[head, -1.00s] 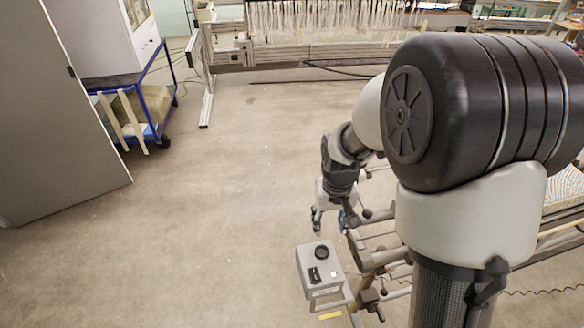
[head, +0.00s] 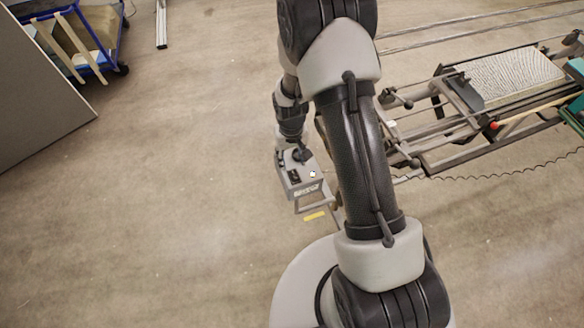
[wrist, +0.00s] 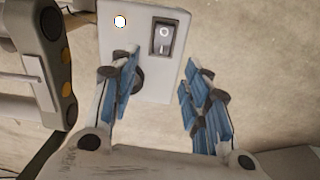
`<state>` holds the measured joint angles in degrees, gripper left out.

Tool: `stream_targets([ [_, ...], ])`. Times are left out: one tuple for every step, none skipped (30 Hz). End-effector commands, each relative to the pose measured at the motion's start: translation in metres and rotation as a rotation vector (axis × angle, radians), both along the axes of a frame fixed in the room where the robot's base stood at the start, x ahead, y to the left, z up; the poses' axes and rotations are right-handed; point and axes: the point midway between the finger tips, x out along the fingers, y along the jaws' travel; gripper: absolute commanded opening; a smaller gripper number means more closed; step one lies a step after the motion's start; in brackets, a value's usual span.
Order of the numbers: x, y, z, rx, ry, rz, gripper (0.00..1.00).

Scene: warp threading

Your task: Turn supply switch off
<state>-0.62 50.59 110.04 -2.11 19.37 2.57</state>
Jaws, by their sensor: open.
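The supply box (head: 305,186) is a small light grey box on a stand. In the wrist view the same box (wrist: 182,75) lies ahead of my gripper (wrist: 160,68). A dark round knob (wrist: 139,78) is partly hidden by the left finger. My gripper is open and empty, with blue pads; contact with the box cannot be told.
A loom-like frame (head: 440,160) with rails and a cloth-covered panel (head: 515,75) stands right of the box. A coiled cable (head: 500,175) runs across the floor. A blue cart (head: 95,45) and grey panel (head: 40,100) stand at the left. The floor between is clear.

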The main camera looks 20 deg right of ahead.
Motion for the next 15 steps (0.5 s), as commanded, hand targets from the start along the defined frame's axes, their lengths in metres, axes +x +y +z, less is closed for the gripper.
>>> stream_targets([
  [-0.001,0.0,-0.014,0.0,0.003,0.0,0.43],
  [-0.001,0.0,-0.02,0.0,0.004,0.0,0.43],
  [-0.001,0.0,-0.027,0.0,0.003,0.0,0.43],
  [-0.001,0.0,-0.032,0.0,0.003,0.0,0.43],
  [-0.001,-0.001,-0.037,0.0,0.003,0.0,0.43],
  [0.0,-0.001,-0.042,0.0,0.002,0.0,0.43],
  [0.0,-0.001,-0.045,0.0,0.002,0.0,0.43],
  [0.0,-0.001,-0.049,0.0,0.002,0.0,0.43],
  [0.0,-0.001,-0.052,0.0,0.001,-0.001,0.43],
  [0.0,-0.001,-0.054,0.0,0.001,-0.001,0.43],
  [0.0,-0.001,-0.056,0.0,0.001,-0.001,0.43],
  [0.0,-0.001,-0.057,0.0,0.001,-0.001,0.43],
  [0.0,-0.001,-0.058,0.0,0.001,-0.001,0.43],
  [0.0,-0.001,-0.059,0.0,0.001,-0.001,0.43],
  [0.0,-0.001,-0.06,0.0,0.001,-0.001,0.43],
])
